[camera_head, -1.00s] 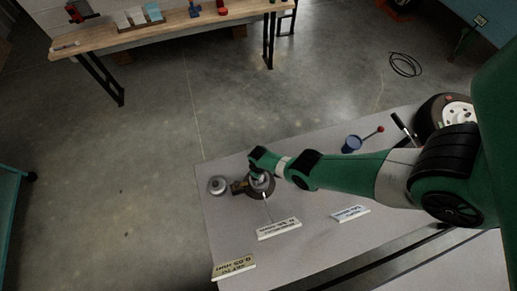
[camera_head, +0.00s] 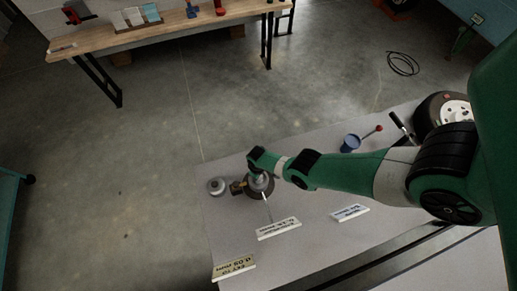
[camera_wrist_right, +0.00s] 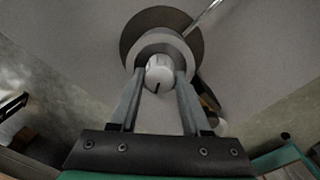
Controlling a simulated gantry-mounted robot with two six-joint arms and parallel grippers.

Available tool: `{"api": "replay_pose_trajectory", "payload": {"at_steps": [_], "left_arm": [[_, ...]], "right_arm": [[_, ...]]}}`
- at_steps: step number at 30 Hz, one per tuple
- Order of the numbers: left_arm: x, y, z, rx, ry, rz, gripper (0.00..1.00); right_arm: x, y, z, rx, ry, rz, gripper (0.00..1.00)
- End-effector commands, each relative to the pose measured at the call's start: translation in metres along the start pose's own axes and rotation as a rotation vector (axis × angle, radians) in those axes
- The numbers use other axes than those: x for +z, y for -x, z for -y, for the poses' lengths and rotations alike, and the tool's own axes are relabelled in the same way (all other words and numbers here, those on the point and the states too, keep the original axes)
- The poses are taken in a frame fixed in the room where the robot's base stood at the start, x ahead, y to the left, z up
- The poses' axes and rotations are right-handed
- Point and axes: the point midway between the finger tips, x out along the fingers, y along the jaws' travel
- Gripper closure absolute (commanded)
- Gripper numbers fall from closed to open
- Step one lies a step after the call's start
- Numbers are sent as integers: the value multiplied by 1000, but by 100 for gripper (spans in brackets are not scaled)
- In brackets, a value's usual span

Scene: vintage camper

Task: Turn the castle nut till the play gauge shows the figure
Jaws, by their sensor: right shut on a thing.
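My right gripper (camera_wrist_right: 157,98) is shut on the pale, round castle nut (camera_wrist_right: 159,74), which has a short dark mark on its face. The nut sits at the middle of a grey hub with a wider dark disc (camera_wrist_right: 188,24) behind it. In the head view my right arm comes in from the right and the gripper (camera_head: 258,173) points down over the hub (camera_head: 262,187), hiding the nut. A plate (camera_head: 278,229) near a thin rod from the hub bears small figures I cannot read. My left gripper is out of view.
On the grey table (camera_head: 310,250) stand a round metal piece (camera_head: 216,187) left of the hub, another plate (camera_head: 350,212), a blue cup (camera_head: 350,143) and a wheel (camera_head: 450,108). A wooden bench (camera_head: 160,35) stands far behind.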

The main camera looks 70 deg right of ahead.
Motion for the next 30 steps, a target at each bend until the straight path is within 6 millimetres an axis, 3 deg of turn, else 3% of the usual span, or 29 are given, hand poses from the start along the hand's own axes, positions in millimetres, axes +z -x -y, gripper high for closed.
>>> {"api": "replay_pose_trajectory", "payload": {"at_steps": [8,30], "left_arm": [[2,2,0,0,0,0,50],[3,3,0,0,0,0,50]], "right_arm": [[0,-1,0,0,-169,6,100],[0,-1,0,0,-865,26,100]]}}
